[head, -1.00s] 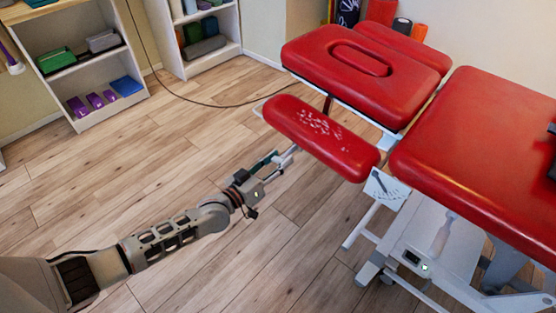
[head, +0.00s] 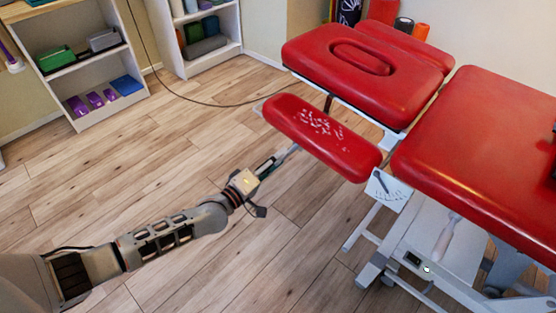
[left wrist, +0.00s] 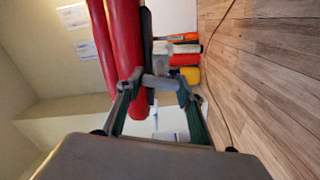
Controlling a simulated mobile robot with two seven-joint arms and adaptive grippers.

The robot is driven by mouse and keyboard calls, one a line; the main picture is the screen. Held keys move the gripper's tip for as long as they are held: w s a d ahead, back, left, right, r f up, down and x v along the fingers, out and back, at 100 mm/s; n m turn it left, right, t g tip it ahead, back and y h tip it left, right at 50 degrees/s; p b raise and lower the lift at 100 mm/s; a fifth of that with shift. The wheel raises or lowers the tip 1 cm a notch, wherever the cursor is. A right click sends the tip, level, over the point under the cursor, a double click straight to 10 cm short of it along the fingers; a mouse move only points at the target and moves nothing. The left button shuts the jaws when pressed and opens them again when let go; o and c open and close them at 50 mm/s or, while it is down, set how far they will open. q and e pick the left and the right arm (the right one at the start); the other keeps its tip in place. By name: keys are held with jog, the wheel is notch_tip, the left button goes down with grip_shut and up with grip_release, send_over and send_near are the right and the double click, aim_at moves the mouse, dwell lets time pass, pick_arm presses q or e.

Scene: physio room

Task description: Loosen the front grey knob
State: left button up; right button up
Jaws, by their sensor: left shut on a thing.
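My left gripper (head: 276,160) reaches the near edge of the small red armrest pad (head: 320,135) of the treatment table. In the left wrist view my left gripper (left wrist: 158,90) has its two green-sided fingers closed on a grey knob (left wrist: 160,82), with a fingertip on each side of it. The knob sits beside the red pads, which run up the picture there. In the head view the knob is too small and too covered by the fingers to make out clearly. My right gripper is not in view.
The red face-rest cushion (head: 355,75) and main cushion (head: 480,150) lie beyond and right of the armrest. A white angle scale (head: 388,190) hangs below. Shelves (head: 85,65) stand at the back left. The wooden floor (head: 150,170) is clear, except for a thin cable.

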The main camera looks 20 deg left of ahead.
pick_arm(q)
jog(key=shift+f+n, duration=0.15)
jog(key=shift+n, duration=1.15)
jog(key=o, duration=1.1)
jog(key=v, duration=1.2)
